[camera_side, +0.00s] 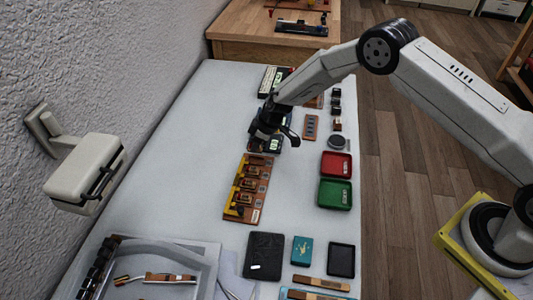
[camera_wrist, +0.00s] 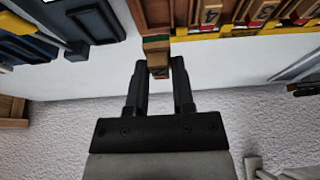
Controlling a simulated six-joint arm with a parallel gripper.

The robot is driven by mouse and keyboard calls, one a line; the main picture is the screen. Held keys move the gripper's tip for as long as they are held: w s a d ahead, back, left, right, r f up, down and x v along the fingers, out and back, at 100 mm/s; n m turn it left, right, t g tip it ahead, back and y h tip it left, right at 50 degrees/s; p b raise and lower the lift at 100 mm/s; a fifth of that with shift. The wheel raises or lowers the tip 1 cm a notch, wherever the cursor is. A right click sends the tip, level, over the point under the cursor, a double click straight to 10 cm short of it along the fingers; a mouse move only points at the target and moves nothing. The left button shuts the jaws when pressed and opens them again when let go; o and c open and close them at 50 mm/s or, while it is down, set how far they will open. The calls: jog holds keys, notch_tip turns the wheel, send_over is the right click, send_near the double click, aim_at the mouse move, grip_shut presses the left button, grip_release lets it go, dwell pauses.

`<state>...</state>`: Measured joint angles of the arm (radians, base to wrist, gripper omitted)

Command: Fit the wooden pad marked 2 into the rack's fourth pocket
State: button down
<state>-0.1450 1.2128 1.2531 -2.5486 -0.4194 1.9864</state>
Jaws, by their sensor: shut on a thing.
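My gripper (camera_wrist: 159,84) is shut on a small wooden pad (camera_wrist: 158,71) with a green strip at its far end. The number on this pad is not readable. In the side view my gripper (camera_side: 272,134) is just beyond the far end of the brown rack (camera_side: 248,190), over a dark tray, and the held pad is hidden there. The rack has a yellow strip and several wooden pieces on it. In the wrist view the rack (camera_wrist: 232,36) lies at the top right, with numbered wooden pieces. I cannot tell which pocket is the fourth.
A dark blue rack (camera_wrist: 62,28) is at the wrist view's upper left. Red (camera_side: 336,164) and green (camera_side: 335,194) trays stand right of the brown rack. A black pad (camera_side: 264,256) and a teal box (camera_side: 302,250) lie nearer. The white table left of the rack is clear.

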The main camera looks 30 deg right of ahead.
aim_at(257, 152)
jog(key=shift+f, duration=2)
jog(key=shift+f, duration=0.4)
dwell(1.3)
jog(key=shift+c, duration=2)
grip_release()
jog(key=shift+r, duration=0.1)
jog(key=shift+r, duration=3.4)
jog(key=shift+r, duration=0.1)
